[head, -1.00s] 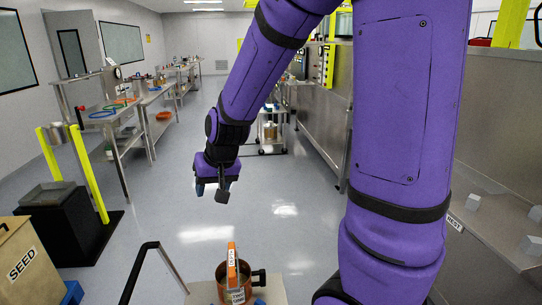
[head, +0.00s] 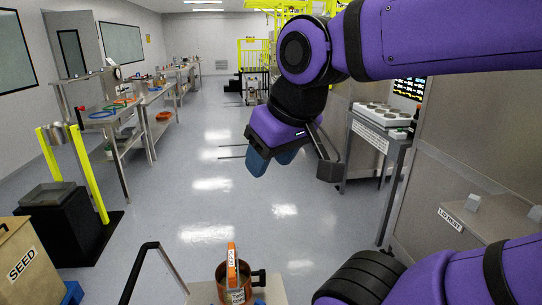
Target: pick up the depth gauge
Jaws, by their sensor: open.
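I cannot single out the depth gauge for certain in the head view. An orange upright piece with white labels (head: 232,266) stands in or against a brown-copper pot (head: 248,284) at the bottom centre; the label text is too small to read. My gripper (head: 271,161) hangs in the air at the upper centre, fingers pointing down over the open floor. Its blue fingertips are apart with nothing between them. It is well away from the pot, and no object is close to it.
Benches with tools (head: 108,115) line the left. The middle floor is clear.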

